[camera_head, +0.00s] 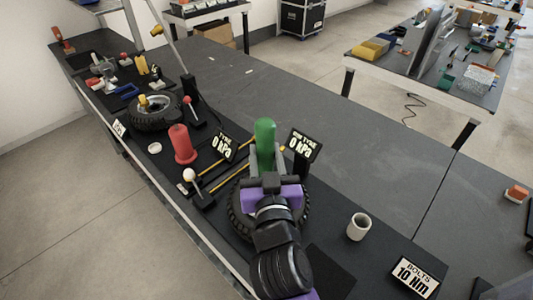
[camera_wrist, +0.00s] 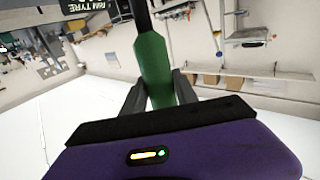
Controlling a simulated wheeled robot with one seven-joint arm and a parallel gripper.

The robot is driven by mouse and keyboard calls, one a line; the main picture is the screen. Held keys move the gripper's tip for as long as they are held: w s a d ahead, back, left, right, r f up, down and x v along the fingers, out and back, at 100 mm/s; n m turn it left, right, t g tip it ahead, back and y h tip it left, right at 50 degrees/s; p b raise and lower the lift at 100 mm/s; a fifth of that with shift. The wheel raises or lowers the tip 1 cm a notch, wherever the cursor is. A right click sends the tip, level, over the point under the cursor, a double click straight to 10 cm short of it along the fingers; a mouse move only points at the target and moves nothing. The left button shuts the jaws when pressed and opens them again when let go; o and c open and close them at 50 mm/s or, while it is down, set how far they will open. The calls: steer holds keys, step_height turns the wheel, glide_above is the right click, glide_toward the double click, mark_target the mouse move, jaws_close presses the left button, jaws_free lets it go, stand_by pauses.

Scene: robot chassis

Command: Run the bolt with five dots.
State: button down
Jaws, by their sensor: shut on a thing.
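My gripper (camera_head: 265,165) is shut on a green-handled tool (camera_head: 265,133), which stands up between the fingers above the near tyre. In the wrist view the green handle (camera_wrist: 152,62) sits between the dark fingers of my gripper (camera_wrist: 158,92), with a black shaft running to the top edge. The near tyre (camera_head: 240,215) lies flat on the dark bench, largely hidden by my arm. I cannot make out any bolt or dots. A sign (camera_head: 415,277) at the lower right reads "BOLTS 10 Nm".
A red-handled item (camera_head: 181,145) stands left of the near tyre. Two "TYRE 0 kPa" signs (camera_head: 225,147) (camera_head: 304,145) stand behind. A pale cup (camera_head: 359,226) is to the right. A second tyre (camera_head: 153,112) lies further back. The bench right of centre is mostly clear.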

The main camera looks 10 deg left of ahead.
steer(key=shift+b, duration=0.35)
step_height(320, 180, down, 5)
steer(key=b, duration=0.5)
steer(key=shift+f+b, duration=0.2)
steer(key=shift+b, duration=0.15)
steer(key=shift+f+b, duration=0.35)
steer(key=shift+f, duration=0.15)
stand_by(1.0)
steer(key=shift+r, duration=0.1)
step_height(320, 180, up, 6)
steer(key=p, duration=0.4)
stand_by(0.4)
